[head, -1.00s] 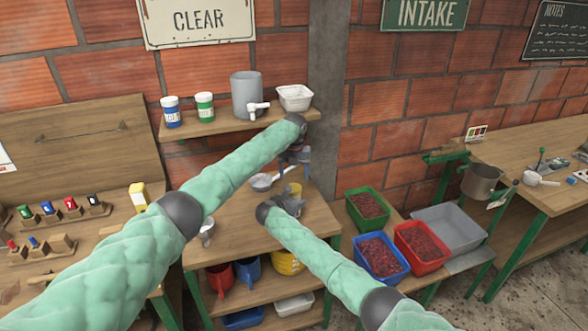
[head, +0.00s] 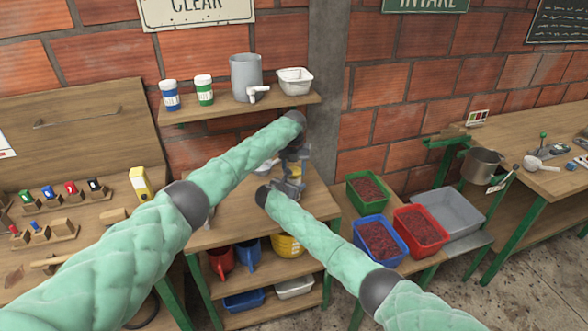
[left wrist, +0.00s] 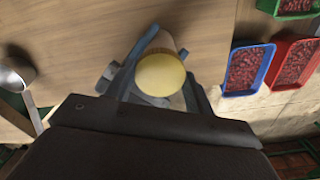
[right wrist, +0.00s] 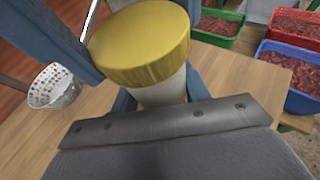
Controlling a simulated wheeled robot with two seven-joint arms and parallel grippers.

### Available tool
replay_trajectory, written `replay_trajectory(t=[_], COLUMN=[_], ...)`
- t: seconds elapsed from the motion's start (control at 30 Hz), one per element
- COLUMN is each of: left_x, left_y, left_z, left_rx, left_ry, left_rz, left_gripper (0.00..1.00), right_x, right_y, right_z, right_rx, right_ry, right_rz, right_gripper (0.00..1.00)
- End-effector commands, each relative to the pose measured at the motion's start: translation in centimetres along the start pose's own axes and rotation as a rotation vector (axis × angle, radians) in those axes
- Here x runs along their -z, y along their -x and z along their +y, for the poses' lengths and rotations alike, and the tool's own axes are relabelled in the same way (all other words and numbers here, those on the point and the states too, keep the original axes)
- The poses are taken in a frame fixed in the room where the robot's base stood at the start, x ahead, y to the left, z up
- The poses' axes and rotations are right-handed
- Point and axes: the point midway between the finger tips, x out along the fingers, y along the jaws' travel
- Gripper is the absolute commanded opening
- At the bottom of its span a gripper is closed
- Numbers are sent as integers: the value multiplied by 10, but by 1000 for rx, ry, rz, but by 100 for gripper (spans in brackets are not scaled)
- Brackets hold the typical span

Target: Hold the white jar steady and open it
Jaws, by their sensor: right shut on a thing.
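The white jar (right wrist: 163,92) stands between the fingers of my right gripper (right wrist: 140,100), which is shut on its body. Its yellow lid (left wrist: 160,75) is on top and shows in both wrist views. My left gripper (left wrist: 165,85) is above the jar, with its fingers apart on either side of the lid; it looks open. In the head view my left gripper (head: 294,160) is just above my right gripper (head: 289,186) over the wooden table. The two grippers mostly hide the jar there.
Green (head: 368,190), blue (head: 378,244) and red (head: 421,231) crates of red berries stand to the right.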

Motion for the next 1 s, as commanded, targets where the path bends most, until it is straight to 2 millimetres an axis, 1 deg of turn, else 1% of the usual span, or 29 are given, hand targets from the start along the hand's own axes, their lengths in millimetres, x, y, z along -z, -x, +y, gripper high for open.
replay_trajectory(t=[0.27,0.37,0.47,1.0], left_x=[0,0,0,0], left_y=[0,0,0,1], left_z=[0,0,-1,-2], left_rx=[0,1,2,2], left_ry=[8,66,187,996], left_rz=[0,0,0,0], left_gripper=[25,25,25,25], right_x=[0,0,0,0], right_y=[0,0,0,0], right_z=[0,0,0,0], right_rx=[0,0,0,0], right_ry=[0,0,0,0], right_rz=[0,0,0,0], right_gripper=[0,0,0,0])
